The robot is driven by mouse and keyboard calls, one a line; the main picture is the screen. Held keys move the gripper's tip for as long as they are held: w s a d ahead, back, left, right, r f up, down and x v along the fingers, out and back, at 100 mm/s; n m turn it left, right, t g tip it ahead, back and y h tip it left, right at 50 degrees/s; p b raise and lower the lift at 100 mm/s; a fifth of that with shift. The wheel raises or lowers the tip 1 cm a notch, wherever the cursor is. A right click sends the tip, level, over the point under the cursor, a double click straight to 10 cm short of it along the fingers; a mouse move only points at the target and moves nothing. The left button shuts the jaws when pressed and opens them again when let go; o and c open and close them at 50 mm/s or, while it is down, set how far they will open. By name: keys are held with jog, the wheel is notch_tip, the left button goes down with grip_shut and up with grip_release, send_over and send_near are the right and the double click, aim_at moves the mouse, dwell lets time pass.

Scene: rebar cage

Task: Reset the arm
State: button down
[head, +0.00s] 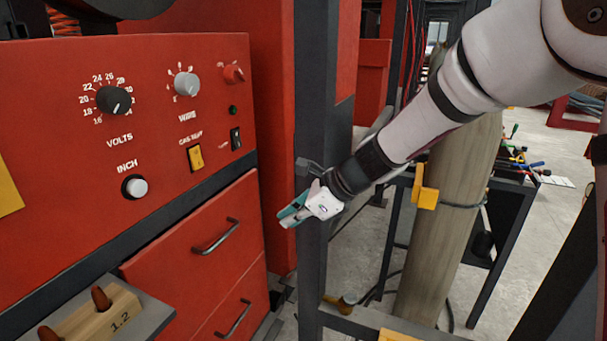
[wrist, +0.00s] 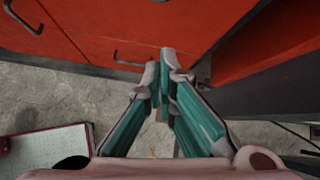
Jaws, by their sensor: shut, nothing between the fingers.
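My gripper (head: 285,219) is at the end of my white arm, which reaches in from the upper right in the head view. It hangs in the air in front of a dark upright post (head: 312,110) and to the right of the red drawers (head: 205,255). The wrist view shows its teal fingers (wrist: 165,65) brought together with nothing between them. Beyond the fingertips in that view are a red drawer front (wrist: 150,22) and the grey concrete floor (wrist: 75,95).
A red welding machine panel (head: 60,75) with knobs and switches fills the left. A wooden block (head: 92,325) marked 1.2 lies on a grey ledge at lower left. A tall gas cylinder (head: 440,240) stands behind my arm. A table with coloured tools (head: 518,160) is at right.

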jog(key=s+d+r+n+t+h, duration=0.1)
jog(key=s+d+r+n+h, duration=0.3)
jog(key=s+d+n, duration=0.5)
jog(key=s+d+r+n+t+h, duration=0.1)
jog(key=s+d+r+n+h, duration=0.3)
jog(key=s+d+n, duration=0.6)
jog(key=s+d, duration=0.7)
jog(key=s, duration=0.2)
jog(key=shift+s+r+n, duration=0.3)
jog(key=shift+s+r, duration=0.05)
jog(key=shift+a+r, duration=0.1)
jog(key=shift+a, duration=0.05)
